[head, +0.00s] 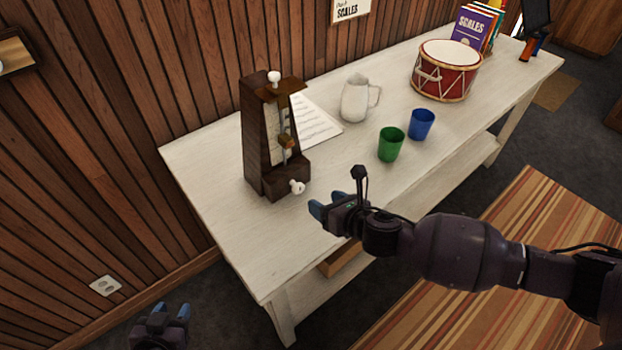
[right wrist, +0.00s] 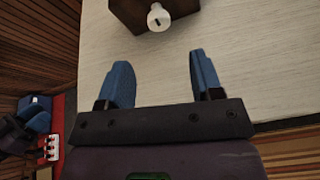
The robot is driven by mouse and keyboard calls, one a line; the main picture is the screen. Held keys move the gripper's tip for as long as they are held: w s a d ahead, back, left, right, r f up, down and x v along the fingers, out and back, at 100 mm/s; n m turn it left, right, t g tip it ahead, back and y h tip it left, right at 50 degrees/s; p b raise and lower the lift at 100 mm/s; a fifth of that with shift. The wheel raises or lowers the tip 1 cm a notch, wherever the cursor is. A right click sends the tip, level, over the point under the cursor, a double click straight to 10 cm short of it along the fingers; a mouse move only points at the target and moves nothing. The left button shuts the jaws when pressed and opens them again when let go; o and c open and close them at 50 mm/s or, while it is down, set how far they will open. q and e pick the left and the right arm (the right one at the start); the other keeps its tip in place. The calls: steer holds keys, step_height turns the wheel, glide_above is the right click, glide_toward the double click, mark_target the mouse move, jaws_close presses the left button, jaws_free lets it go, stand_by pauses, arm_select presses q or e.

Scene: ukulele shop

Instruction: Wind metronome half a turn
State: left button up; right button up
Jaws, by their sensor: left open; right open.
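The wooden metronome (head: 265,145) stands upright on the white table near its left end. Its white winding key (head: 297,187) sticks out low on the side facing me. The key (right wrist: 159,18) also shows in the right wrist view, on the dark base (right wrist: 135,8), beyond my fingertips. My right gripper (head: 315,208) is open and empty, just short of the key and apart from it. Its two blue fingers (right wrist: 160,75) are spread with bare table between them. My left gripper (head: 172,311) is open and empty, low at the bottom left, off the table.
On the white table (head: 245,245), sheet music (head: 315,122) lies behind the metronome. A white pitcher (head: 355,98), a green cup (head: 391,144), a blue cup (head: 421,124) and a red drum (head: 446,71) stand to the right. The table's front left is clear.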

mark_target(300, 189)
steer(key=shift+n, duration=0.6)
steer(key=shift+s+a+r+n, duration=0.1)
steer(key=shift+s+n, duration=0.1)
steer(key=shift+n, duration=0.4)
steer(key=shift+w+a, duration=0.1)
steer(key=shift+w, duration=0.05)
steer(key=b+x, duration=0.1)
steer(key=x, duration=0.8)
steer(key=shift+w+a+b, duration=0.1)
steer(key=shift+w+b, duration=0.05)
steer(key=shift+b, duration=0.2)
steer(key=shift+w+a+f, duration=0.3)
steer(key=shift+w, duration=0.2)
steer(key=c, duration=0.9)
